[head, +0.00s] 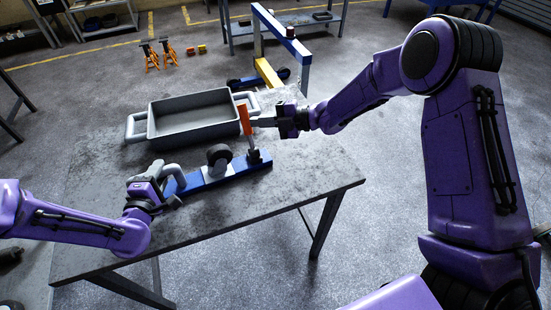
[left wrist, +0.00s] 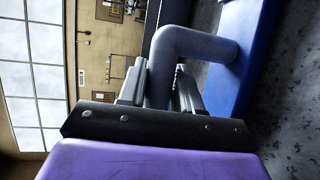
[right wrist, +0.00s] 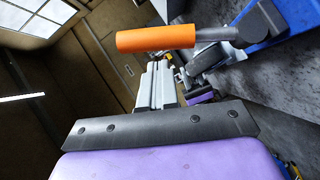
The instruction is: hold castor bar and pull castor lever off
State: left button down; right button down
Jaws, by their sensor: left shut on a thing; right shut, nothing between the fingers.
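The blue castor bar (head: 236,174) lies on the table with a black castor wheel (head: 218,154) in its middle. My left gripper (head: 163,186) is shut on the bar's grey bent handle (head: 172,168); in the left wrist view the fingers (left wrist: 158,85) are around that handle (left wrist: 195,45). The castor lever, with its orange grip (head: 245,119), stands up at the bar's right end. My right gripper (head: 258,122) is shut and empty close to the orange grip. In the right wrist view its fingertips (right wrist: 160,68) are just below the grip (right wrist: 155,38); contact is unclear.
A grey tray (head: 175,132) with two side handles sits behind the bar on the table (head: 310,180). The table's front right is clear. Behind the table stand a blue and yellow frame (head: 268,72), orange jack stands (head: 151,57) and a shelf table (head: 330,25).

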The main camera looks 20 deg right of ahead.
pick_arm(q)
jog(key=shift+a, duration=0.1)
dwell(0.4)
pick_arm(e)
jog(key=s+a+r+v, duration=0.1)
jog(key=v, duration=1.2)
jog(key=shift+s+a+r, duration=0.3)
jog(key=shift+s, duration=0.1)
pick_arm(q)
jog(key=c, duration=0.7)
grip_release()
jog(key=shift+w, duration=0.1)
pick_arm(e)
jog(key=shift+w, duration=0.15)
